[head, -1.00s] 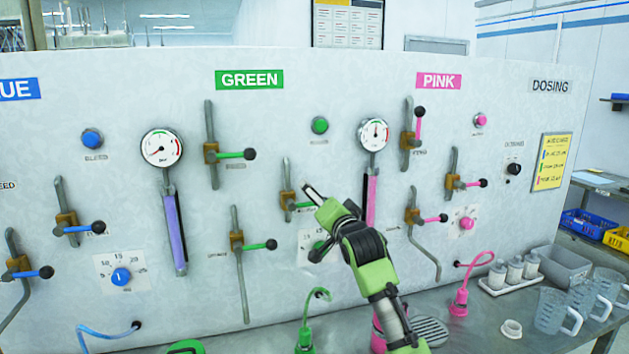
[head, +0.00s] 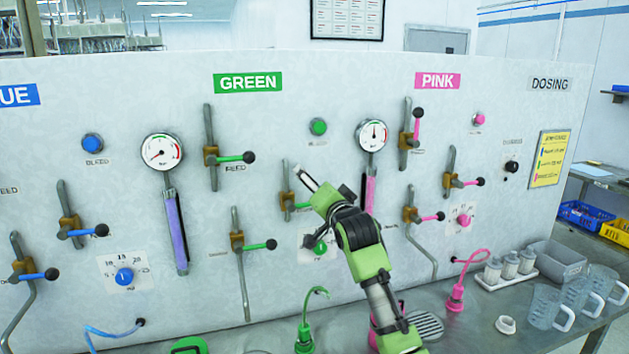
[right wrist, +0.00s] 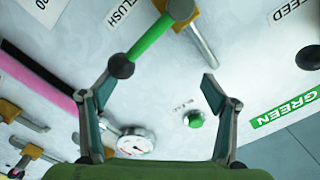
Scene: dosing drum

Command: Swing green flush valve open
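The green flush valve has a brown body (head: 287,200) on a short grey pipe in the head view, below and right of the GREEN sign. Its handle is partly behind my right gripper (head: 304,178). In the right wrist view its green handle (right wrist: 152,38) ends in a dark ball knob (right wrist: 120,67), near a FLUSH label (right wrist: 123,11). My right gripper (right wrist: 157,84) is open, its fingers wide apart and nothing held. The knob appears near the left-hand finger's tip; contact cannot be told. My left gripper is not in view.
The green feed valve (head: 211,157) and another green-handled valve (head: 238,243) stand to the left. A gauge (head: 371,135) and pink tube (head: 370,188) stand to the right. A green button (head: 319,127) sits above. Jugs (head: 546,307) stand on the bench at right.

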